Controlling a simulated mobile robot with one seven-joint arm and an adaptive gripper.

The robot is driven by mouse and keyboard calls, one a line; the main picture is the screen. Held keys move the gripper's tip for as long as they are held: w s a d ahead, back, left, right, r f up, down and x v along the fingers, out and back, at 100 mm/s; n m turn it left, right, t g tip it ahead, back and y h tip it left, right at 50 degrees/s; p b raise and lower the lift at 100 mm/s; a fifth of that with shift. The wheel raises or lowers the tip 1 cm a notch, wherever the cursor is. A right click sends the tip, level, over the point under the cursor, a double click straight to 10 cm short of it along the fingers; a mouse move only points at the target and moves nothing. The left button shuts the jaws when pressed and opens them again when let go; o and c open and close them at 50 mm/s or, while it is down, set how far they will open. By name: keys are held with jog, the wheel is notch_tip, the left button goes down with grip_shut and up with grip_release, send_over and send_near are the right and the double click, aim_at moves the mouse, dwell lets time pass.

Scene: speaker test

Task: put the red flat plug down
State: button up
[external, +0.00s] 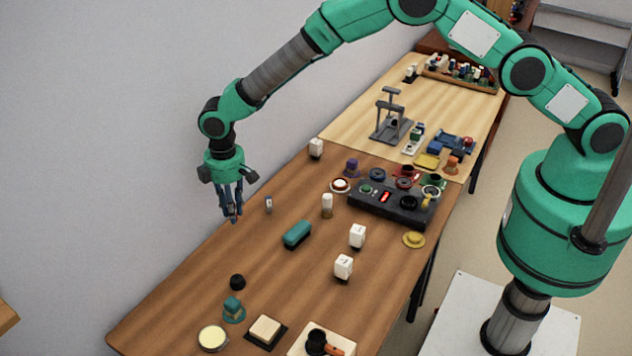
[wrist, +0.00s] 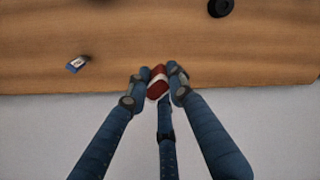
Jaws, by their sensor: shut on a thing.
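My gripper (external: 231,216) has blue fingers and hangs over the far left edge of the brown table (external: 190,300) in the external view. In the wrist view my gripper (wrist: 158,86) is shut on the red flat plug (wrist: 157,74), which shows red with a white band between the fingertips. The plug is held near the table's edge, with pale floor or wall beyond it. Its height over the table is hard to tell. In the external view the plug is mostly hidden by the fingers.
A small white-and-blue item (wrist: 76,64) lies left of my gripper in the wrist view. A black round thing (wrist: 220,7) is at the top. In the external view a teal block (external: 297,234), white cubes (external: 357,236) and a dark control panel (external: 390,205) stand to the right.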

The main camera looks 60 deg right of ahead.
jog(key=shift+f, duration=2.5)
jog(key=shift+f, duration=1.85)
jog(key=shift+f+b, duration=0.2)
jog(key=shift+b, duration=0.1)
jog(key=o, duration=0.9)
jog(key=shift+o, duration=0.2)
jog(key=shift+r, duration=0.1)
notch_tip(320, 180, up, 12)
jog(key=shift+w+r+p, duration=0.1)
jog(key=shift+p, duration=0.25)
